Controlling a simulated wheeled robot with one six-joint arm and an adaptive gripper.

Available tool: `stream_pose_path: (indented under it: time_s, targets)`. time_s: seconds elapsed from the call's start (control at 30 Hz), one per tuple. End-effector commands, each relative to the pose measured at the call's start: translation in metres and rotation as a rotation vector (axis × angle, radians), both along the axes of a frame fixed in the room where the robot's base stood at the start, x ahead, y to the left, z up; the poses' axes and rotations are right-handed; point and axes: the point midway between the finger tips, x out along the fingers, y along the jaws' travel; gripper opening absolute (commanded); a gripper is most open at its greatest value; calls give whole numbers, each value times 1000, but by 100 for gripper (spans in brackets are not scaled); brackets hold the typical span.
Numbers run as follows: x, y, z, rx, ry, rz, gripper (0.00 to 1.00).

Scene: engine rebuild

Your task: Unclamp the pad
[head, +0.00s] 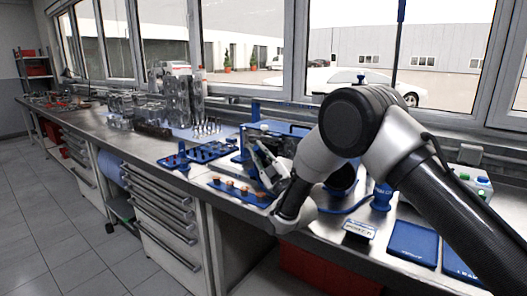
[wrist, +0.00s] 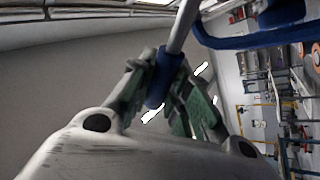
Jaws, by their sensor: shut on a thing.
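My gripper (head: 262,160) is at the blue bench device (head: 252,140) near the middle of the bench. In the wrist view, the green-padded fingers of my gripper (wrist: 168,95) are shut on a blue lever grip (wrist: 165,76) at the end of a metal rod (wrist: 183,25). More blue parts of the device (wrist: 250,38) show beside the rod. In the head view my arm and gripper hide much of the device and the lever. I cannot make out the clamped pad in either view.
A blue tray with copper-coloured parts (head: 238,191) lies at the bench's front edge, just left of my gripper. A blue rack (head: 208,152) and engine parts (head: 178,98) stand farther left. A small label plate (head: 359,229) and a flat dark-blue item (head: 413,241) lie right.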

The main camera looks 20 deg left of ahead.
Motion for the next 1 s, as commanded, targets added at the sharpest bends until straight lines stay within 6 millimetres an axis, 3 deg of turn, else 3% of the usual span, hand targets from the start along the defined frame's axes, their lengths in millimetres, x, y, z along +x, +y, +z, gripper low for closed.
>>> stream_pose_path:
  time_s: [0.53, 0.57, 0.67, 1.0]
  targets:
    - [-2, 1, -2, -10, -25, 1, 0]
    - [-2, 1, -2, -10, -25, 1, 22]
    - [-2, 1, -2, -10, -24, 1, 40]
    - [-2, 1, 0, -9, -24, 0, 41]
